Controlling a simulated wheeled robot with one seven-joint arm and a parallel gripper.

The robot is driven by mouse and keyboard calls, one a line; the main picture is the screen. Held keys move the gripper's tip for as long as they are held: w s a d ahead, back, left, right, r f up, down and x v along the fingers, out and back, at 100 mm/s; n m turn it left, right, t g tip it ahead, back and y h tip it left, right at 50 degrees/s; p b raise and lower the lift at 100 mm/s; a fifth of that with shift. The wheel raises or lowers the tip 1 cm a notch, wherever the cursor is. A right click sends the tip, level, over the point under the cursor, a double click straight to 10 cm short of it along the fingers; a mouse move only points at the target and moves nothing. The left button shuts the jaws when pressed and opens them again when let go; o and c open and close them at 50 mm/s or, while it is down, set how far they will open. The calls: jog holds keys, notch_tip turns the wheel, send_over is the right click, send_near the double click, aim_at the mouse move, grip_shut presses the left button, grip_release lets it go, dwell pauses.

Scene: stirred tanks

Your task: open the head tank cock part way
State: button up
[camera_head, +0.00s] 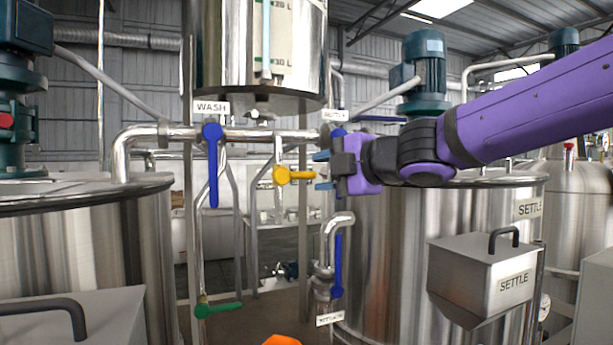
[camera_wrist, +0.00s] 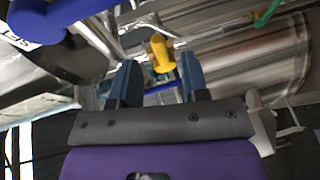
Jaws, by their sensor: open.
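The head tank (camera_head: 222,45) is a shiny steel vessel with a sight glass, at the top centre of the head view. Below it, a cock with a yellow handle (camera_head: 296,175) sits on a thin upright pipe. The handle lies level, across the pipe, its free end pointing right. My gripper (camera_head: 323,171) is open just right of that end, with one blue finger above the handle's level and one below. In the wrist view my gripper (camera_wrist: 157,80) is open and empty, and the yellow handle (camera_wrist: 160,52) shows just beyond the gap between the fingertips.
A blue handle (camera_head: 212,168) hangs down under the WASH label (camera_head: 211,107). A steel cross pipe (camera_head: 255,135) runs just above the yellow handle. Large tanks stand on both sides.

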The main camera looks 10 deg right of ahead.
aim_at(311, 175)
jog(key=shift+x, duration=2.45)
grip_shut()
